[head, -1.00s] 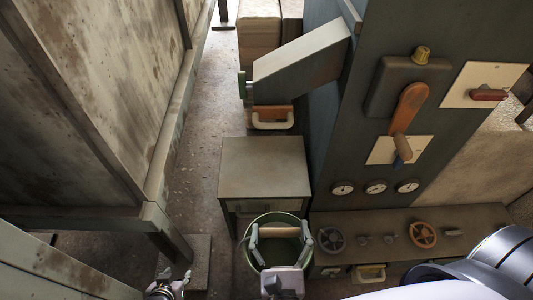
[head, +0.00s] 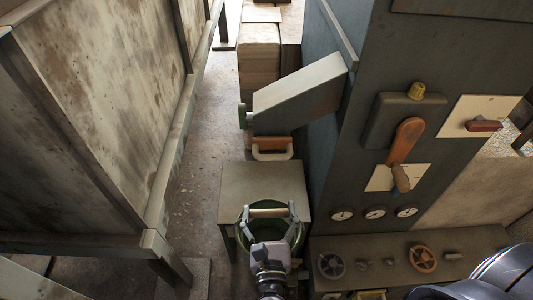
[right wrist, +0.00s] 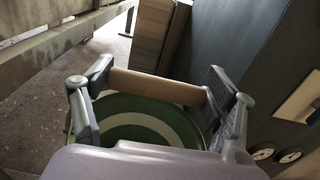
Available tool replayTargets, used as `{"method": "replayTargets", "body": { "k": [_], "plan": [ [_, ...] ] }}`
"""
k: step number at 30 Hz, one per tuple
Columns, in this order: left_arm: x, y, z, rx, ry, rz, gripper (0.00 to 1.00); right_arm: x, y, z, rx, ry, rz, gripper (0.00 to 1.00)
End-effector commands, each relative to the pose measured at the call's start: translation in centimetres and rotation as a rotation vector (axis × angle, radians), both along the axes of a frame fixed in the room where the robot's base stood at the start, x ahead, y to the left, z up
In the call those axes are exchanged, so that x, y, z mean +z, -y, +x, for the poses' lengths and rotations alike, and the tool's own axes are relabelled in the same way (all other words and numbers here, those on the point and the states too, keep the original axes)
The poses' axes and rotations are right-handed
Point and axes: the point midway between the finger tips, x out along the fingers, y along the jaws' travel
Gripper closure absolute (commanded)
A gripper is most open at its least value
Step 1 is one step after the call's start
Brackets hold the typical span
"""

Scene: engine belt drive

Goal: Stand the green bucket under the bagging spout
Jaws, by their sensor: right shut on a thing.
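The green bucket (head: 297,236) hangs by its wooden handle grip in my right gripper (head: 268,212). In the right wrist view the fingers are around the wooden grip (right wrist: 155,87), and the bucket's green inside (right wrist: 150,122) shows below it. The bucket overlaps the front of a small grey stand (head: 262,180); its height above the stand is hard to tell. The grey spout (head: 300,92) slopes down to the left from the tall machine, beyond the stand. My gripper and wrist hide much of the bucket. My left gripper is out of view.
The machine's panel (head: 355,160) with lever and gauges rises on the right, above a low ledge with handwheels (head: 423,259). A large stained bin (head: 95,100) fills the left; floor lies between.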

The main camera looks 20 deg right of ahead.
Motion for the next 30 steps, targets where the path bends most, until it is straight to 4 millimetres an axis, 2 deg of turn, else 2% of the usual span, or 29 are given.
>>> {"method": "replayTargets", "body": {
  "k": [1, 6, 15, 18, 24, 30],
  "plan": [
    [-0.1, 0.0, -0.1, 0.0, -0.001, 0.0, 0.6, 0.3, 0.4, 1.5, -0.003, 0.007, 0.001, 0.82],
    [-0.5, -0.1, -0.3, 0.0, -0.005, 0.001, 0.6, 0.3, 1.6, 5.9, -0.002, 0.007, 0.001, 0.82],
    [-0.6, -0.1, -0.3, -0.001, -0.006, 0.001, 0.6, 0.2, 3.6, 12.8, -0.001, 0.004, 0.001, 0.82],
    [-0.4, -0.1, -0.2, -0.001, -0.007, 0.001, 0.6, 0.1, 4.0, 14.1, 0.0, 0.003, 0.0, 0.82],
    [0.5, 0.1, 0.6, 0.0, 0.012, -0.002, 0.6, 0.1, 4.3, 15.2, 0.0, 0.002, 0.0, 0.82],
    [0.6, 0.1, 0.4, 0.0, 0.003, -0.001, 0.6, 0.1, 4.8, 16.9, 0.0, 0.003, 0.0, 0.82]
  ]
}}
